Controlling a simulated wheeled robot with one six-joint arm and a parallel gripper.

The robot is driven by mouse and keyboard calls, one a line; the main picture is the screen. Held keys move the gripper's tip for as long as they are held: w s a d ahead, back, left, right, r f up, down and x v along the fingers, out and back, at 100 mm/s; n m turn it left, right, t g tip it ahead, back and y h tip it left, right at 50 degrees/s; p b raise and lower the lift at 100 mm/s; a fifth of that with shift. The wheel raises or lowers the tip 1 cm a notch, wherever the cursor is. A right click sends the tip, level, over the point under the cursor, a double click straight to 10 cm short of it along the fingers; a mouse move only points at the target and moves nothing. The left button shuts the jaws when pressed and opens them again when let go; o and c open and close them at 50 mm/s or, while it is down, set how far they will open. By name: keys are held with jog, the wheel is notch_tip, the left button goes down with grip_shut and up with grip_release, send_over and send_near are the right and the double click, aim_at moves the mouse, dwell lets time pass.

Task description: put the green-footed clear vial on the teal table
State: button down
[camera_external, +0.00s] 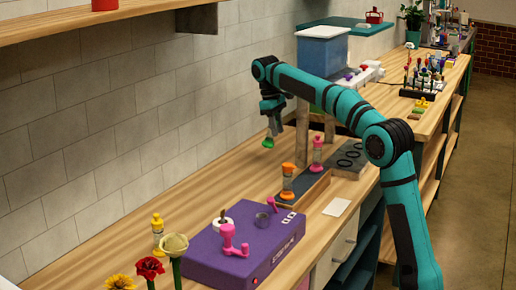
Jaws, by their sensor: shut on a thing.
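My gripper (272,110) is in the middle of the view, above the wooden counter and near the tiled wall. It is shut on the green-footed clear vial (268,143). The vial hangs slightly tilted with its green foot at the bottom, clear of the counter. Its upper part is hidden by the gripper.
An orange-ended vial (287,180) and a pink-ended vial (317,155) stand upright by a low wooden tray (308,190). A purple box (240,245) with pink parts is in front, with flowers (150,268) at lower left. Bare counter lies left of the tray.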

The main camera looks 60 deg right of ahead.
aim_at(272, 143)
jog(key=shift+s+r+g, duration=0.2)
jog(key=shift+r+g, duration=0.15)
jog(key=shift+g, duration=0.35)
jog(key=shift+f, duration=5.05)
jog(key=c, duration=1.1)
grip_release()
jog(key=shift+f, duration=0.15)
jog(key=shift+c, duration=0.2)
jog(key=shift+o, duration=0.2)
jog(key=shift+r, duration=0.2)
jog(key=v, duration=0.7)
jog(key=shift+r, duration=0.2)
jog(key=shift+a, duration=0.1)
